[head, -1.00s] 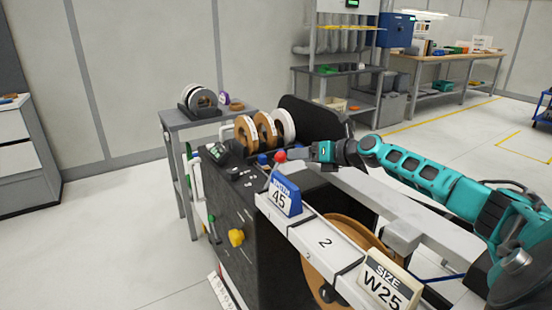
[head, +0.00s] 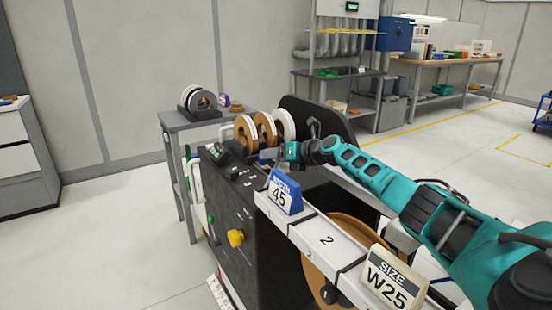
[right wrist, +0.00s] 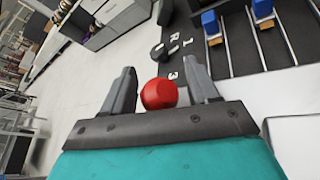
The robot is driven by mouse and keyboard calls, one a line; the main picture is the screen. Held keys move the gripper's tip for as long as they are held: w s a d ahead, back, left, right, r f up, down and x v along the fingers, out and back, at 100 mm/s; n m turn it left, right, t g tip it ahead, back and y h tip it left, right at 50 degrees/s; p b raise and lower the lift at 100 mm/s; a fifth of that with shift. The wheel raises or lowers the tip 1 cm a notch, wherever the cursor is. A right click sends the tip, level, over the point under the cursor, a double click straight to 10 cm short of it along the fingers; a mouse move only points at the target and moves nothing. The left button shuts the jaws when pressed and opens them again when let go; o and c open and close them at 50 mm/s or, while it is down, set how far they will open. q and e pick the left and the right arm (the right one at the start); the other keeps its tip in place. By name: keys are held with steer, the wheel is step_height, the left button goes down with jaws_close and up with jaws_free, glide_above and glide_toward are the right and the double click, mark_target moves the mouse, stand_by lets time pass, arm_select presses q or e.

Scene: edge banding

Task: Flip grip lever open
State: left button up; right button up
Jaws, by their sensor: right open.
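My right gripper (head: 264,152) reaches in from the right over the top of the black machine (head: 230,205). In the right wrist view the gripper (right wrist: 159,66) is open. A red round knob (right wrist: 158,93), which looks like the lever's end, sits between its two fingers, with a small gap on each side. In the head view the gripper hides the knob. My left gripper is not in view.
Brown and white rolls (head: 265,130) stand just behind the gripper. A blue "45" sign (head: 284,194) and a "SIZE W25" sign (head: 388,278) stand on the white rail. A yellow knob (head: 236,238) is on the machine's front.

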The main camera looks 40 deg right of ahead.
steer(key=shift+c, duration=0.2)
jaws_close()
stand_by(0.4)
